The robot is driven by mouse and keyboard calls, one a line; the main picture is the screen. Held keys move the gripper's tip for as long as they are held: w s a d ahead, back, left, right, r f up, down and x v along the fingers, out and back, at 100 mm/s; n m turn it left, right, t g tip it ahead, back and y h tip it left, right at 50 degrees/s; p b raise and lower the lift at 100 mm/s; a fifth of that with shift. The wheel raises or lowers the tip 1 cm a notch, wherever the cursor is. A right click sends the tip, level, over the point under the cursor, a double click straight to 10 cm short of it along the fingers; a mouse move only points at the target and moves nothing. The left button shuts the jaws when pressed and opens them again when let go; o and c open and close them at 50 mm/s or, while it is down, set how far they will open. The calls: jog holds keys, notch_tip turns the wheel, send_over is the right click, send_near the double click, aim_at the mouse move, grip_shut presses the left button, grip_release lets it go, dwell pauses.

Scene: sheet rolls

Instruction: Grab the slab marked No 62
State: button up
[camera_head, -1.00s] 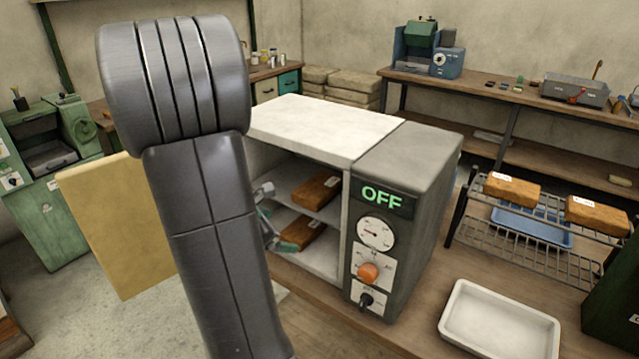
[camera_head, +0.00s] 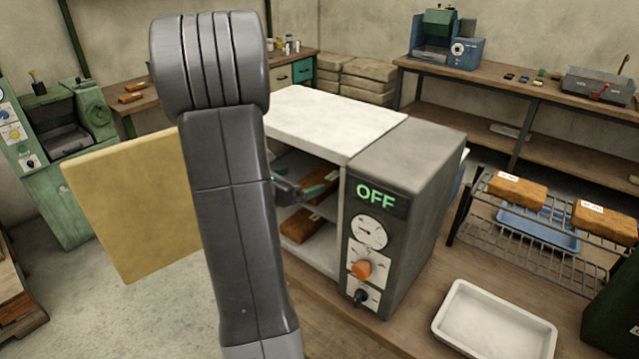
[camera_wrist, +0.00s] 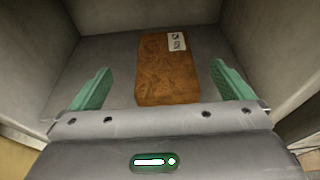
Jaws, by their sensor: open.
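The oven-like cabinet (camera_head: 340,125) stands open at the front, its panel reading OFF. A brown slab (camera_head: 328,207) lies on its upper shelf and another brown slab (camera_head: 300,228) lies below. My gripper (camera_head: 305,190) reaches into the opening at the upper shelf level, open and empty. In the wrist view, a brown slab (camera_wrist: 167,80) lies flat ahead, between the two green fingers of my gripper (camera_wrist: 160,84) and apart from both. Its white label (camera_wrist: 177,41) is at the far end, turned sideways, and too small to read surely. My arm hides part of the cabinet.
The cabinet's side walls (camera_wrist: 262,40) rise close on both sides. Its tan door (camera_head: 135,205) stands open at left. A wire rack (camera_head: 540,255) with two labelled brown slabs (camera_head: 517,187) and an empty white tray (camera_head: 495,322) are on the right.

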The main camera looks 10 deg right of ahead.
aim_at(320, 178)
jog(key=shift+s+f+p+x, duration=0.15)
jog(key=shift+p+x, duration=0.1)
jog(key=shift+x, duration=0.85)
jog(key=shift+s+f+p+x, duration=0.1)
jog(key=shift+f+p+x, duration=0.15)
jog(key=shift+x, duration=0.8)
jog(key=shift+s+f+p+x, duration=0.1)
jog(key=shift+p+x, duration=0.15)
jog(key=shift+x, duration=0.85)
jog(key=c, duration=1.4)
jog(key=shift+r, duration=0.2)
